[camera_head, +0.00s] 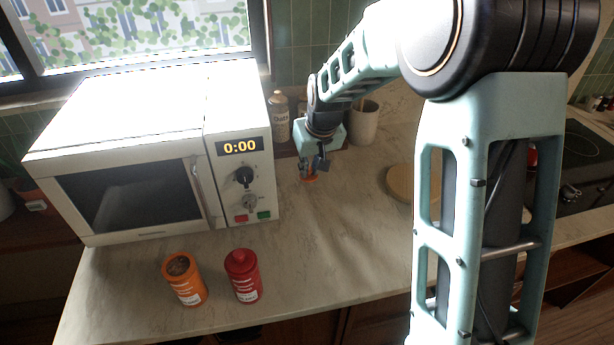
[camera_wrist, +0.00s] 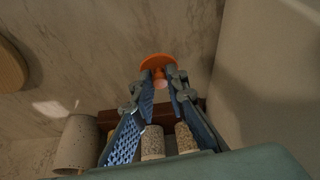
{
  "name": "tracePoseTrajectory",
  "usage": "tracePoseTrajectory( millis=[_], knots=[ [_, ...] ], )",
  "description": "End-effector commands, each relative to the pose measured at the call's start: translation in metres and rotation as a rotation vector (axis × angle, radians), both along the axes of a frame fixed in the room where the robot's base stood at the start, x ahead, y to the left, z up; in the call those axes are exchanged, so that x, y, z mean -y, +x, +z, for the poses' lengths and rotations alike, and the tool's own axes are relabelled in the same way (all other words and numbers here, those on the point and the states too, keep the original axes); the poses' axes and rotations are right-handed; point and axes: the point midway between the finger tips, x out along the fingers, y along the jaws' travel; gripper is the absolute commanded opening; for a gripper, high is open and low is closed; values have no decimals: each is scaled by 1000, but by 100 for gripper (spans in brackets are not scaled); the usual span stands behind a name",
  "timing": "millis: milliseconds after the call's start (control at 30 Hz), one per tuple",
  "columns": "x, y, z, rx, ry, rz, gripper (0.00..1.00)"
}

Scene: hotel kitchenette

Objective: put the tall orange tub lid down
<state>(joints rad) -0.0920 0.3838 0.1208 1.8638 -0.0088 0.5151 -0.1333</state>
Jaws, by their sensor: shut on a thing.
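The tall orange tub (camera_head: 185,283) stands upright at the front left of the counter, its top open and dark contents showing. Its orange lid (camera_head: 311,179) is away from it, in my gripper (camera_head: 314,165) right of the microwave. In the wrist view the lid (camera_wrist: 157,62) is a round disc with a knob, and my gripper (camera_wrist: 160,80) is shut on that knob. The disc is on the far side of the fingertips, facing the counter. The lid is low over the counter; I cannot tell whether it touches.
A white microwave (camera_head: 262,175) stands left of my gripper. A red lidded tub (camera_head: 242,277) stands beside the orange tub. A labelled jar (camera_head: 279,118) and a pale crock (camera_head: 364,122) stand behind my gripper. A round board (camera_head: 399,182) lies to the right. The counter (camera_head: 325,235) in front is clear.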

Motion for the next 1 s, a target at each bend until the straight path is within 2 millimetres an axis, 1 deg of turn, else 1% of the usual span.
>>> tracePoseTrajectory(
  millis=[33, 67, 267, 367, 400, 533, 833, 967, 1000],
  knots=[
    [-2, 5, -9, 0, 0, 0, 0],
    [-3, 7, -11, 0, 0, 0, 0],
    [-5, 15, -19, 1, 0, 0, 0],
    [-7, 22, -29, 1, 0, 0, 0],
    [-7, 21, -37, 1, 0, -1, 0],
    [-6, 20, -55, 0, 0, 0, 0],
    [-6, 20, -55, 1, -1, 0, 0],
    [-6, 20, -60, 1, -1, 0, 0],
    [-6, 20, -58, 2, 0, 0, 16]
  ],
)
